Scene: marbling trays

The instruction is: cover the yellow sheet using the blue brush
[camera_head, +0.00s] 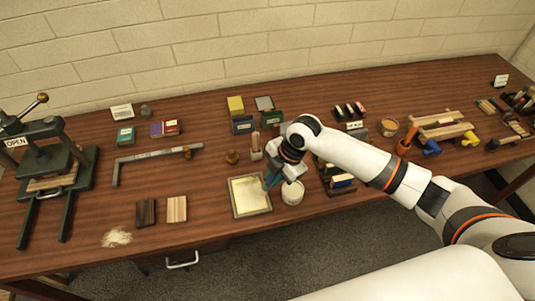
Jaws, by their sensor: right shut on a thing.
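The yellow sheet (248,196) lies in a shallow grey-rimmed tray (237,213) at the front middle of the table. Its surface looks pale yellow. My right gripper (279,176) hangs over the tray's right edge and is shut on the blue brush (270,181). The brush points down at the right part of the sheet. I cannot tell whether its tip touches the sheet. The gripper hides part of the brush and the tray's upper right corner. My left gripper is not in view.
A white tub (292,193) stands close to the tray's right side. A holder with upright handles (256,151) stands behind the tray. Wood blocks (177,209) lie to the left. A press (52,165) stands far left. The table between press and blocks is mostly clear.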

